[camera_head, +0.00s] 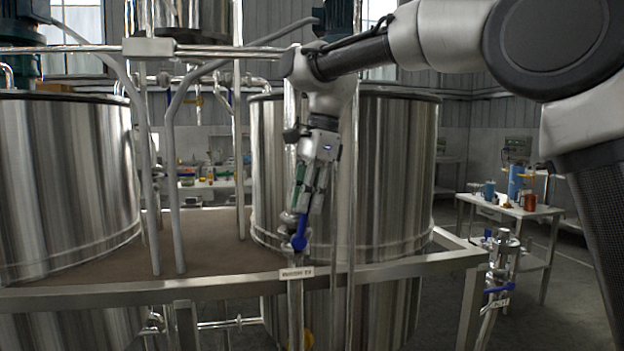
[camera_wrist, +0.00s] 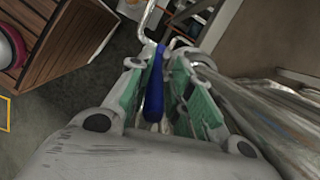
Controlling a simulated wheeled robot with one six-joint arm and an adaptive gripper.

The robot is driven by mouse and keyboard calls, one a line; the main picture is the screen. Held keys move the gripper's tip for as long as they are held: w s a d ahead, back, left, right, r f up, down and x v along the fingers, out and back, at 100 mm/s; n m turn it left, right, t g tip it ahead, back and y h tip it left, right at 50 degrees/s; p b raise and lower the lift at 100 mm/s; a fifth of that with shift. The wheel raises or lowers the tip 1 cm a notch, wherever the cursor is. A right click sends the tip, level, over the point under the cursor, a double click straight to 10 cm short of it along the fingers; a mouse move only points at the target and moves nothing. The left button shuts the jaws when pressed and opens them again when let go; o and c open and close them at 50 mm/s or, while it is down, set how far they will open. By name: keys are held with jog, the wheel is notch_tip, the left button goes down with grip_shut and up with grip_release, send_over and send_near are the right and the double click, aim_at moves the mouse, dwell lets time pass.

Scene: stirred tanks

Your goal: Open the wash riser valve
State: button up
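A blue valve handle (camera_head: 299,238) sits on a thin vertical pipe in front of the middle steel tank, above a small white label (camera_head: 297,273) whose text is too small to read surely. My gripper (camera_head: 304,212) points down at this handle from above. In the wrist view the blue handle (camera_wrist: 154,88) lies lengthwise between the two green-padded fingers of my gripper (camera_wrist: 157,75). The fingers stand apart on either side of it, with a gap visible on the right. The handle's pivot is partly hidden by the fingers.
A second blue valve handle (camera_head: 499,289) with a label is at the lower right. A metal frame rail (camera_head: 390,269) crosses in front of the tanks (camera_head: 395,170). Vertical pipes stand close to my gripper. A white table (camera_head: 515,211) with bottles is at right.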

jog(key=v, duration=1.2)
jog(key=shift+s+d, duration=0.2)
jog(key=shift+s, duration=0.1)
jog(key=shift+f, duration=0.1)
